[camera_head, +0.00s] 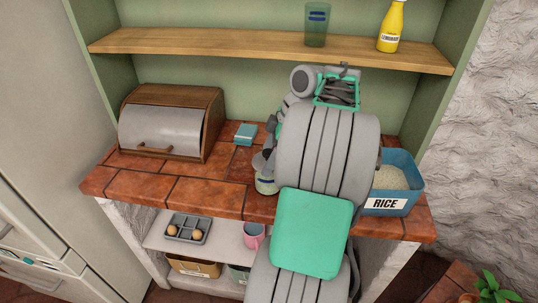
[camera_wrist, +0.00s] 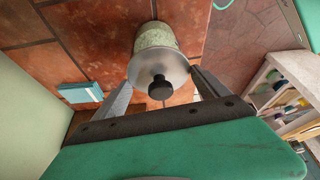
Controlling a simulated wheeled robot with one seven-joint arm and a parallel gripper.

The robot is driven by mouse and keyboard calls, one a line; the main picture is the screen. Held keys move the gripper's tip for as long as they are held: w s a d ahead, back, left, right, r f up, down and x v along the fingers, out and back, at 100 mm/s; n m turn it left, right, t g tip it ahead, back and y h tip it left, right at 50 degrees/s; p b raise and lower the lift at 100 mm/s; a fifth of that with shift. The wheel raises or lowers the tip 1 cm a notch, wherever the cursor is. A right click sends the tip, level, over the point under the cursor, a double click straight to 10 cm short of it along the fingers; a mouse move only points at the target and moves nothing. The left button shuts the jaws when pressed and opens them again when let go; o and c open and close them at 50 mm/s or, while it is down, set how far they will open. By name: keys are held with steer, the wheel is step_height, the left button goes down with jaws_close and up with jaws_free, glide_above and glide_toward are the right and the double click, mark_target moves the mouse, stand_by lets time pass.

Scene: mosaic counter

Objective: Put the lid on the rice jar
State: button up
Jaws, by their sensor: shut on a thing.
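A small pale, greenish jar (camera_head: 265,187) stands near the front edge of the tiled counter, partly behind my arm. It also shows in the wrist view (camera_wrist: 156,36), beyond a round grey lid (camera_wrist: 148,68) with a black knob. My gripper (camera_wrist: 160,80) has a finger at each side of the lid and is shut on it. The lid lines up with the jar's top; I cannot tell whether it rests on it or hovers just above. In the head view my arm hides most of the gripper.
A blue open bin (camera_head: 392,207) labelled RICE, with rice inside, stands right of my arm. A bread box (camera_head: 165,122) is at the left and a small blue-green block (camera_head: 245,133) near the back. A wooden shelf (camera_head: 220,42) runs above. The counter between bread box and jar is mostly clear.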

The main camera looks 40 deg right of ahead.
steer(key=shift+f, duration=0.2)
steer(key=o, duration=1.3)
steer(key=shift+s+a+f, duration=0.1)
steer(key=shift+c, duration=0.2)
step_height(320, 180, up, 8)
steer(key=p, duration=0.6)
steer(key=shift+f+p, duration=0.25)
steer(key=shift+p, duration=0.05)
steer(key=shift+f, duration=0.1)
